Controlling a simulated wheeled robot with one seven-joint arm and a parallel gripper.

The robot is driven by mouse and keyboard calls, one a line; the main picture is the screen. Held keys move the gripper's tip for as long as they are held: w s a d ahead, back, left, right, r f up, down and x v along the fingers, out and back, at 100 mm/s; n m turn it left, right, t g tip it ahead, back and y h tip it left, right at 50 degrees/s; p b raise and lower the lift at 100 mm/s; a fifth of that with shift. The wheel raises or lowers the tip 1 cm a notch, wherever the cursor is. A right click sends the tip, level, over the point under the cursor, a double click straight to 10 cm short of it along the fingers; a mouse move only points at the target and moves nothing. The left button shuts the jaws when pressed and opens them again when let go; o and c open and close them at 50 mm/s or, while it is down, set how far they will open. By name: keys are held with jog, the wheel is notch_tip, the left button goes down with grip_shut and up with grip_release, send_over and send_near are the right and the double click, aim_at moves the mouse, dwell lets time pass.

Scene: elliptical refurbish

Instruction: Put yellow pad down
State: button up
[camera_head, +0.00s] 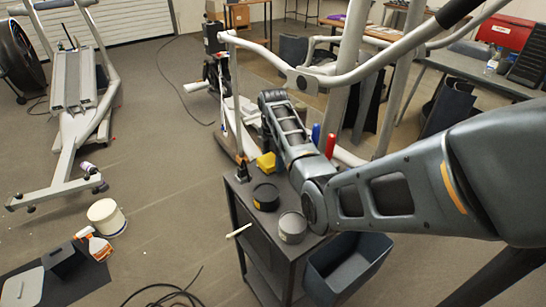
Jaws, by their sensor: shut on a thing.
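A small yellow block-like thing (266,162), which looks like the yellow pad, is at the back of the dark cart top (240,197), close to the left side of my forearm. I cannot tell whether it rests on the cart or is held just above it. My arm comes in from the right, bends over the cart and reaches away from me towards the elliptical trainer (236,100). My gripper's fingers do not show; the forearm and wrist hide that area.
A black round tin (266,196), a grey can (292,227) and a small dark bottle (241,171) stand on the cart. A red handle (330,146) and a blue one (316,133) rise behind my arm. A grey bin (347,270) adjoins the cart's right side.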

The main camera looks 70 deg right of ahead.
aim_at(274, 158)
jog(key=shift+f, duration=0.1)
jog(key=shift+f, duration=0.15)
jog(key=o, duration=1.2)
jog(key=shift+f+b, duration=0.1)
jog(key=shift+b, duration=0.4)
notch_tip(274, 158, up, 8)
jog(key=shift+s+r+b, duration=0.1)
jog(key=shift+s+b, duration=0.05)
jog(key=shift+b, duration=0.3)
